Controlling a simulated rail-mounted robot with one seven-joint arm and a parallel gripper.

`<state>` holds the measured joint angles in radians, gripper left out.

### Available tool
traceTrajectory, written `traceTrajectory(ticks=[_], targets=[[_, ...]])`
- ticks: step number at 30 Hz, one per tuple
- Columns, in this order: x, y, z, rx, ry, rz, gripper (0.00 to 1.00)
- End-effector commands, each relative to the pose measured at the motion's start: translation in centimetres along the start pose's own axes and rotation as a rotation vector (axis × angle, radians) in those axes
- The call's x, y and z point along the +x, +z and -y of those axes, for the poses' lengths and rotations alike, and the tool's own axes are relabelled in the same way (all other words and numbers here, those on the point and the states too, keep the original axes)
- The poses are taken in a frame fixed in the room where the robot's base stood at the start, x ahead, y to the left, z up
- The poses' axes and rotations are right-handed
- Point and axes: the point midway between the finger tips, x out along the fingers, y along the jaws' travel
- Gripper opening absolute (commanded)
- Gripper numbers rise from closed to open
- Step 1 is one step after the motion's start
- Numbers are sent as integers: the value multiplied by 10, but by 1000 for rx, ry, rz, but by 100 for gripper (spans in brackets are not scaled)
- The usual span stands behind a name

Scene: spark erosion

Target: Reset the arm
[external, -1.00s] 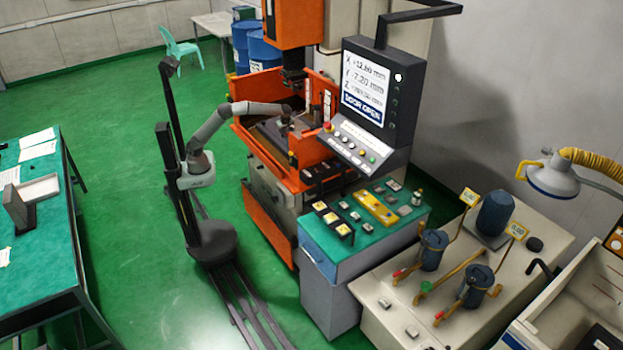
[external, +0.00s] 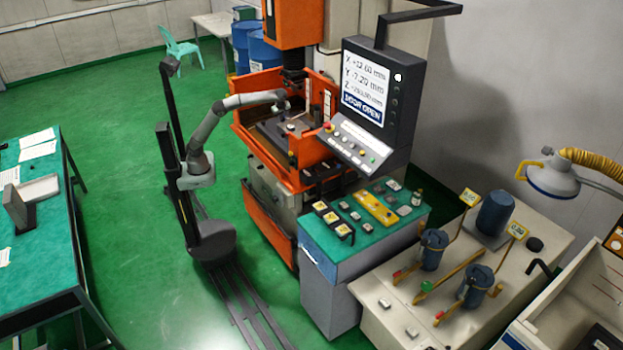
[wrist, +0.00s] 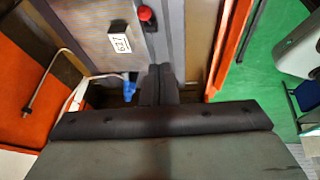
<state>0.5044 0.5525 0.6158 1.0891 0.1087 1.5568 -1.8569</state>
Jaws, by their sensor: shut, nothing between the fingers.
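My arm reaches from its rail-mounted column over the orange tank (external: 262,112) of the spark erosion machine. My gripper (external: 283,106) is above the work table (external: 268,138) inside the tank, small in the external view. In the wrist view my gripper (wrist: 158,75) has its dark fingers pressed together with nothing between them. A plate with a white label (wrist: 119,44) and a red knob (wrist: 145,14) lie beyond the fingertips.
The control panel with its screen (external: 365,85) hangs to the right of the tank. A green-topped cabinet (external: 330,252) stands in front of it. The green floor (external: 110,110) left of my column is open up to the green-topped table (external: 45,245).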

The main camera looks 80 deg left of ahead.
Motion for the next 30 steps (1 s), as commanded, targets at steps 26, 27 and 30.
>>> traceTrajectory(ticks=[26, 27, 30], targets=[[145, -56, 346, 1795, 322, 362, 0], [148, -55, 352, 1820, 328, 357, 0], [150, -55, 356, 1846, 333, 353, 0]])
